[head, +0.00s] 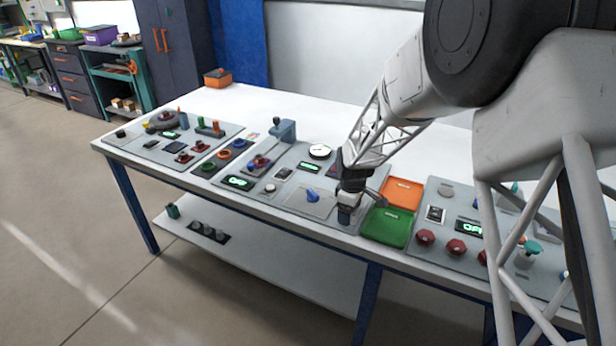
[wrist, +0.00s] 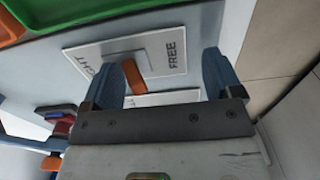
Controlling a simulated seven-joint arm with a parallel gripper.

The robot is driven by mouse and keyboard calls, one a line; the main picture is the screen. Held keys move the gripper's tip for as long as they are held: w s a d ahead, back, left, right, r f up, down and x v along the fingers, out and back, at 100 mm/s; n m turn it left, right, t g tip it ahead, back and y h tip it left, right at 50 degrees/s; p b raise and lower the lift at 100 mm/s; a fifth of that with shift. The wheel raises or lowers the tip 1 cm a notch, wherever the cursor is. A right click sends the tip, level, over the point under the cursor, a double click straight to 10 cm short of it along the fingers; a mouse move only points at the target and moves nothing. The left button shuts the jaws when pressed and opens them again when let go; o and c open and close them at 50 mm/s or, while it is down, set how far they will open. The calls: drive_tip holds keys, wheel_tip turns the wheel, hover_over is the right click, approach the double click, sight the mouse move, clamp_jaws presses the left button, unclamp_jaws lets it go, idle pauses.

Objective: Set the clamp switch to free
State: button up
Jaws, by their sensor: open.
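My gripper (head: 346,214) is at the front of the middle panel, just left of the green tray. In the wrist view its two blue-grey fingers (wrist: 170,58) are apart. A light label plate (wrist: 100,52) lies below them, with FREE printed at its right end and letters ending in GHT at its left end. The clamp switch appears as a short orange-brown lever (wrist: 137,74) on this plate. The left finger overlaps the lever's left part, and I cannot tell whether they touch. The right finger is beyond the FREE end. In the head view my gripper hides this spot.
The green tray (head: 387,228) and orange tray (head: 402,192) lie close on the right. A blue knob (head: 313,196) stands on a plate to the left. Red buttons (head: 425,238) are on the right panel. The table's front edge is close by.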

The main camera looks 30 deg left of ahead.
drive_tip(key=shift+w, duration=0.25)
idle(0.3)
drive_tip(key=shift+r, duration=0.1)
wheel_tip(320, 180, up, 7)
idle(1.0)
idle(0.4)
drive_tip(key=s+d+r+m, duration=0.35)
drive_tip(key=d+r, duration=0.25)
drive_tip(key=d, duration=0.3)
drive_tip(key=s+d+r+m+t, duration=0.1)
drive_tip(key=s+d+r+m, duration=0.1)
drive_tip(key=s+d+r, duration=0.55)
drive_tip(key=s+d+r+m, duration=0.25)
drive_tip(key=d+r, duration=0.25)
drive_tip(key=d, duration=0.5)
drive_tip(key=s+d+m, duration=0.3)
drive_tip(key=s+d, duration=0.2)
drive_tip(key=s, duration=0.3)
drive_tip(key=s+d+r+m+t, duration=0.1)
drive_tip(key=s+d+m, duration=0.2)
drive_tip(key=s+d, duration=0.2)
drive_tip(key=s+d+m, duration=0.4)
drive_tip(key=s+d, duration=0.2)
drive_tip(key=s, duration=0.5)
drive_tip(key=shift+s+r+t, duration=0.25)
drive_tip(key=shift+r+t, duration=0.05)
drive_tip(key=shift+r, duration=0.1)
